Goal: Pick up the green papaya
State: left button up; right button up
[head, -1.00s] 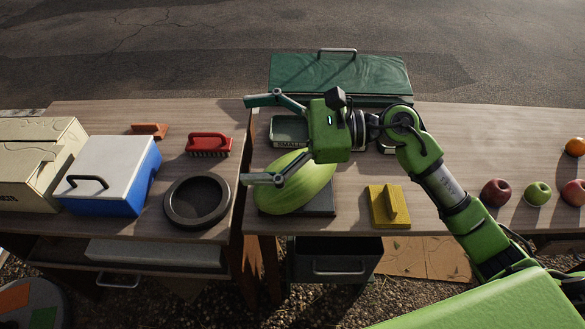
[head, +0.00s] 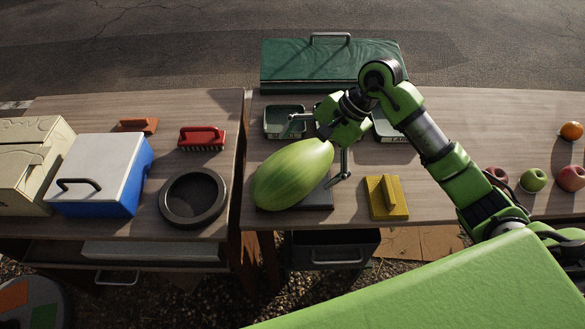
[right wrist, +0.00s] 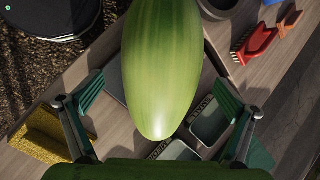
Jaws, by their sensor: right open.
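The green papaya (head: 291,175) is large and oval and lies tilted on a dark flat plate (head: 318,198) on the table. It also fills the upper middle of the right wrist view (right wrist: 163,65), its rounded end toward the gripper. My right gripper (head: 318,150) is open at the papaya's upper right end. In the right wrist view its two fingers (right wrist: 162,108) stand apart on either side of that end, with gaps between them and the skin. My left gripper is in neither view.
A yellow block with a handle (head: 386,198) stands right of the papaya. Small trays (head: 284,122) and a green toolbox (head: 330,66) are behind. On the left are a black round bowl (head: 194,198), a red brush (head: 202,138) and a blue-white cooler (head: 103,177). Apples (head: 533,180) lie right.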

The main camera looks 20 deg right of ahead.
jog(key=shift+w+a+f, duration=0.1)
jog(key=shift+a+f, duration=0.2)
jog(key=shift+f, duration=0.2)
jog(key=shift+a+f+p, duration=0.25)
jog(key=shift+f+p, duration=0.05)
jog(key=shift+p, duration=0.1)
jog(key=p+x, duration=0.1)
jog(key=x, duration=0.2)
jog(key=shift+w+f+p, duration=0.2)
jog(key=shift+w+p, duration=0.05)
jog(key=shift+p, duration=0.05)
jog(key=shift+w+a+f, duration=0.1)
jog(key=shift+a+f, duration=0.05)
jog(key=shift+f, duration=0.35)
jog(key=c, duration=1.7)
jog(key=shift+w+r, duration=0.1)
jog(key=shift+r, duration=0.1)
jog(key=shift+c, duration=0.3)
